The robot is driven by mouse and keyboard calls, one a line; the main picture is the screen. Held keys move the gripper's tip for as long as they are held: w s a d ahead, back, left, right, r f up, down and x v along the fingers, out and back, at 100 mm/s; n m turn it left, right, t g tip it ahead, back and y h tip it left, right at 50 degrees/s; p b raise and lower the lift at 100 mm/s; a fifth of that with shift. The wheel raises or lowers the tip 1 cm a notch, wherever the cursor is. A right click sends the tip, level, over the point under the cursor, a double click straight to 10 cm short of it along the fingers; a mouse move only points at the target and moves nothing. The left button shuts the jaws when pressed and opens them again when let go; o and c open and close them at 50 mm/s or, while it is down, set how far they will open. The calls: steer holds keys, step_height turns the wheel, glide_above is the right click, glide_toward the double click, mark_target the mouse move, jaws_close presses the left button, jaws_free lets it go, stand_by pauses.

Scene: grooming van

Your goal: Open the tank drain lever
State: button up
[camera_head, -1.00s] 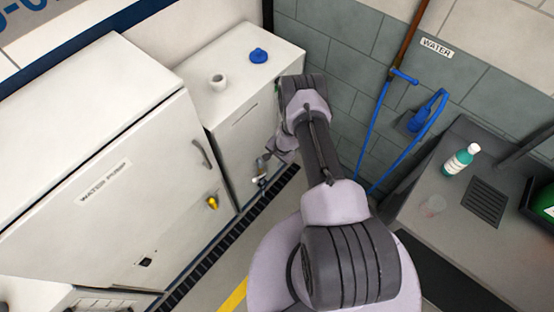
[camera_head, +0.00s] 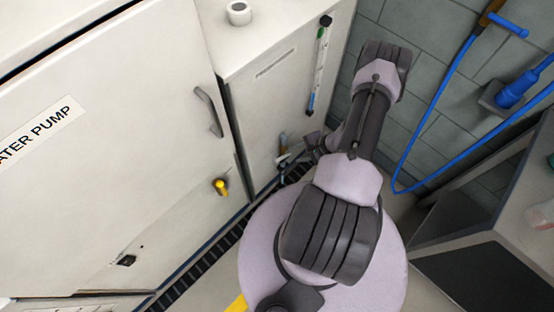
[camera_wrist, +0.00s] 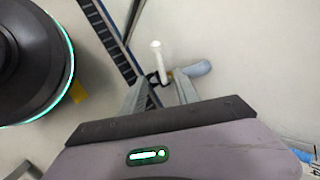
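The tank (camera_head: 285,75) is the white box right of the pump cabinet, with a sight tube on its front. A small drain fitting (camera_head: 283,143) sits low on that front, partly hidden by my arm. In the wrist view a white bar-like piece (camera_wrist: 157,58) stands out from a dark joint, with a grey-blue rounded piece (camera_wrist: 195,69) beside it. I cannot tell for sure which is the lever. My gripper (camera_wrist: 160,80) is open, its fingertips on either side of the dark joint. Contact cannot be told. It also shows in the head view (camera_head: 287,161), small and close to the fitting.
The water pump cabinet (camera_head: 120,130) stands left, with a grey handle (camera_head: 209,111) and a yellow knob (camera_head: 221,187). A dark floor grate (camera_head: 205,262) runs along its foot. A blue hose (camera_head: 430,115) hangs on the tiled wall right. A counter (camera_head: 500,190) stands at the right.

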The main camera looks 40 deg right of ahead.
mark_target(282, 157)
steer(key=b+x, duration=0.4)
steer(key=x, duration=0.8)
steer(key=shift+w+f+b, duration=0.15)
steer(key=shift+f+b, duration=0.1)
steer(key=shift+b, duration=0.1)
jaws_close()
stand_by(0.5)
